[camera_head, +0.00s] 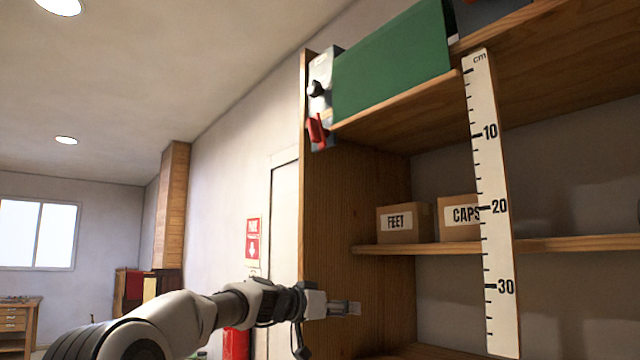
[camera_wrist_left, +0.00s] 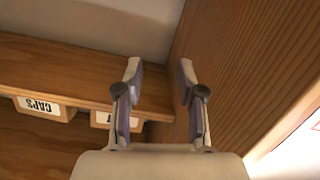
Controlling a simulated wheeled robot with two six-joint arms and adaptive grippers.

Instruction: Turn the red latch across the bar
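The red latch (camera_head: 317,131) is on a grey metal plate (camera_head: 322,70) at the upper left edge of the wooden shelf unit. It hangs below a dark round knob (camera_head: 316,88) and stands roughly upright, slightly tilted. I cannot make out a separate bar clearly. My left gripper (camera_head: 350,308) is well below the latch, in front of the shelf's side panel, and touches nothing that I can see. In the left wrist view its two fingers (camera_wrist_left: 160,85) are apart with nothing between them. My right gripper is in neither view.
A green panel (camera_head: 392,62) fills the upper shelf beside the plate. A cm ruler board (camera_head: 490,200) stands in front of the shelves. The space left of the unit looks open.

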